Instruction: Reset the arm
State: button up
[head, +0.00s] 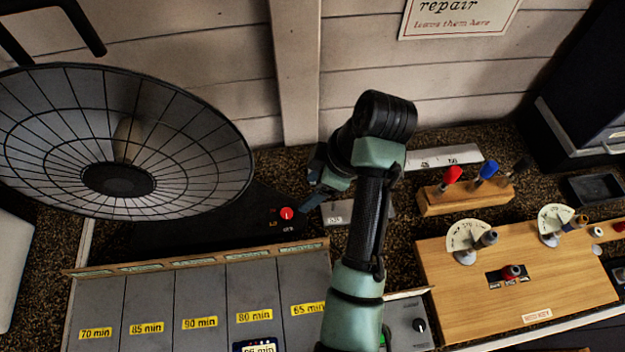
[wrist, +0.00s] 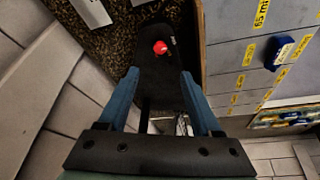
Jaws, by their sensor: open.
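My gripper (head: 316,178) is at the end of my raised arm, left of the arm's elbow in the head view, above the counter near the back wall. In the wrist view its two blue fingers (wrist: 159,80) stand apart with nothing between them. A red button (head: 287,213) on a black base lies below and left of the gripper in the head view. The red button (wrist: 160,47) also shows beyond the fingertips in the wrist view. The gripper looks apart from it.
A large round wire-caged dish (head: 178,170) stands at left. Grey lanes (head: 200,290) with yellow minute labels lie in front. A wooden block (head: 465,195) holds red, blue and black-handled pieces. A wooden panel (head: 440,265) with dials is at right. The wall (head: 230,90) closes the back.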

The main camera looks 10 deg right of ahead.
jog(key=shift+r, duration=0.15)
dwell(0.5)
jog(key=w+r+m+t+h+b, duration=0.15)
jog(key=w+r+t, duration=0.25)
jog(key=r, duration=0.5)
jog(key=w+a+r+m+t+h, duration=0.1)
jog(key=w+r+m+t, duration=0.3)
jog(key=r, duration=0.4)
jog(key=w+r+m+t+h+b, duration=0.15)
jog(key=w+r+t, duration=0.3)
jog(key=r, duration=0.45)
jog(key=s+a+r+m+t, duration=0.1)
jog(key=s+r+t, duration=0.3)
jog(key=r, duration=0.5)
jog(key=s+a+r+m+t, duration=0.1)
jog(key=s+r+m+t, duration=0.2)
jog(key=s+r, duration=0.4)
jog(key=s+a+r+m+t+b, duration=0.1)
jog(key=s+r+m+t, duration=0.1)
jog(key=s+r+t, duration=0.4)
notch_tip(320, 180, up, 5)
jog(key=shift+s+a+f+m, duration=0.2)
jog(key=shift+s+a+m, duration=0.1)
jog(key=shift+a, duration=0.05)
